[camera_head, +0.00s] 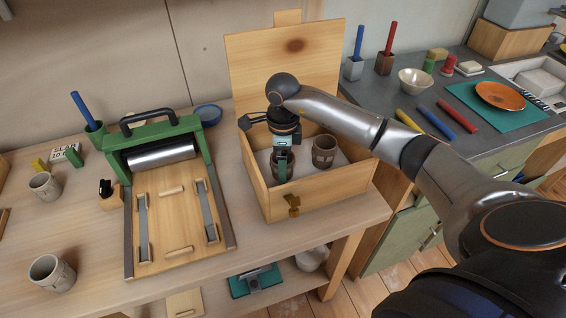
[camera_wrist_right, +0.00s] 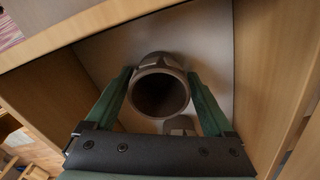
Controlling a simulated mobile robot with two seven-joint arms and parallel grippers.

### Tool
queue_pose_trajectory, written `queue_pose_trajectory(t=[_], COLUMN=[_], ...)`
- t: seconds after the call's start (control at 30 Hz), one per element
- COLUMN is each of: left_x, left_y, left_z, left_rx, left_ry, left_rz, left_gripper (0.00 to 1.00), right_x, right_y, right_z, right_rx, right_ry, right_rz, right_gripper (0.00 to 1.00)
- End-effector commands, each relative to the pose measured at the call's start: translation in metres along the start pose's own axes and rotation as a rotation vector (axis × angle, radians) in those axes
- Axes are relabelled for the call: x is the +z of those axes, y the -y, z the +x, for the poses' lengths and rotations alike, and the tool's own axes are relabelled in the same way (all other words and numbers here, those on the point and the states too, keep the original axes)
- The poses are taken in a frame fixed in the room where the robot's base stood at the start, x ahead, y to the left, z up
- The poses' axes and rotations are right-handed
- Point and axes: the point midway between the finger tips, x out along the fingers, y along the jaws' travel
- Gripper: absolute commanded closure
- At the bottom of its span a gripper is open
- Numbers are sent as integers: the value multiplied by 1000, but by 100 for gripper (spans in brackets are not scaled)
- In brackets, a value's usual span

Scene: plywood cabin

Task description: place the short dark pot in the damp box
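The damp box (camera_head: 315,200) is a light wooden box with its lid raised, standing on the bench. My right gripper (camera_head: 283,165) reaches down into it. A dark brown pot (camera_head: 274,157) is there, largely hidden by the gripper. In the right wrist view this pot (camera_wrist_right: 160,92) lies between the two green fingers of my right gripper (camera_wrist_right: 160,75), close to both; whether they press on it I cannot tell. A second brown pot (camera_head: 324,151) stands in the box to the right; part of a pot (camera_wrist_right: 181,125) shows in the wrist view. My left gripper is out of view.
A green slab roller (camera_head: 165,140) stands left of the box. Two grey-brown cups (camera_head: 45,186) (camera_head: 50,273) stand at the bench's left. A blue bowl (camera_head: 208,114) is behind. The right counter holds a cream bowl (camera_head: 415,81) and coloured sticks.

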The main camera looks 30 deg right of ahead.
Motion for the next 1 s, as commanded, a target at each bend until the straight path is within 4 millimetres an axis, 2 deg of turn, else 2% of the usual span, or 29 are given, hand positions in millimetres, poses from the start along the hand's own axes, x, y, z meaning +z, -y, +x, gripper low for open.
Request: queue_pose_trajectory(t=[0.1,0.33,0.47,0.8,1.0], left_x=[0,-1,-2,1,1], left_y=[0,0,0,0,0], left_z=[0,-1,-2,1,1], left_rx=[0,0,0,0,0], left_ry=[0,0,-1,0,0], left_rz=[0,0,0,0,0], left_gripper=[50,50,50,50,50], right_x=[0,0,0,0,0], right_y=[0,0,1,1,0], right_z=[0,-2,-11,-82,-113], right_rx=[0,0,-3,-5,-1], right_ry=[0,0,3,3,1], right_rz=[0,0,0,0,0], right_gripper=[2,2,2,2,2])
